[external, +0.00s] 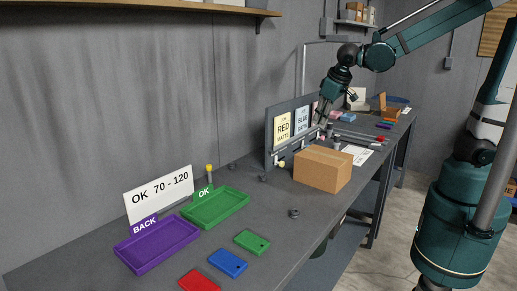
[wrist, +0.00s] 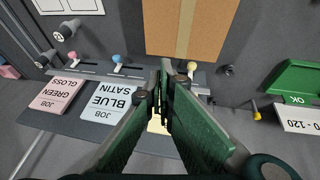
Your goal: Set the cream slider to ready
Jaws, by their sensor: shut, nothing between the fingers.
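The cream slider's knob (wrist: 192,67) sits on a rail in front of the job-card board, just right of my fingertips in the wrist view. It also shows in the external view (external: 281,164), at the near end of the rail. My gripper (wrist: 166,66) is shut and empty, pointing down beside the knob; I cannot tell whether it touches it. In the external view my gripper (external: 322,120) is over the rail, beyond the cardboard box. The red matte card (external: 282,128) is mostly hidden behind my fingers in the wrist view. No ready mark can be read.
The cardboard box (external: 323,168) stands close in front of the rail. A blue knob (wrist: 117,60) and a pink knob (wrist: 71,56) sit on rails to the left. The green OK tray (external: 216,207) and purple BACK tray (external: 157,244) are on the near bench.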

